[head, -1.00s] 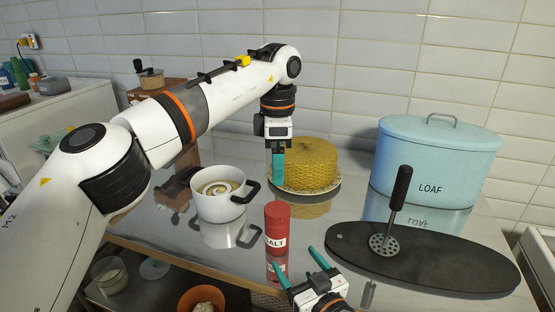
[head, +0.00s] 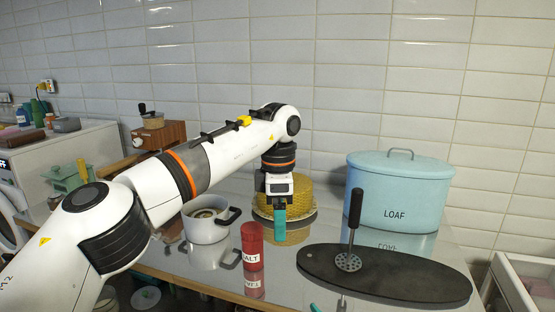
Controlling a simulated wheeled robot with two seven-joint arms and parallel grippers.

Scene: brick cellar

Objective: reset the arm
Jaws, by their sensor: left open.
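My left arm reaches in from the left. Its gripper (head: 280,225) points down, open and empty, with teal fingers seen nearly edge-on. It is in front of the woven yellow round thing (head: 299,193) on a plate and to the right of the red salt shaker (head: 252,240). I cannot tell its exact height over the glossy tabletop. Of my right gripper (head: 313,307), only a small teal tip shows at the bottom edge; the rest is out of frame.
A white pot (head: 205,230) with dark handles stands left of the shaker. A dark board (head: 420,283) holds an upright masher (head: 354,230). A blue loaf bin (head: 399,190) stands behind. A wooden grinder (head: 158,135) is farther back left. Bare tabletop (head: 215,270) shows in front of the pot.

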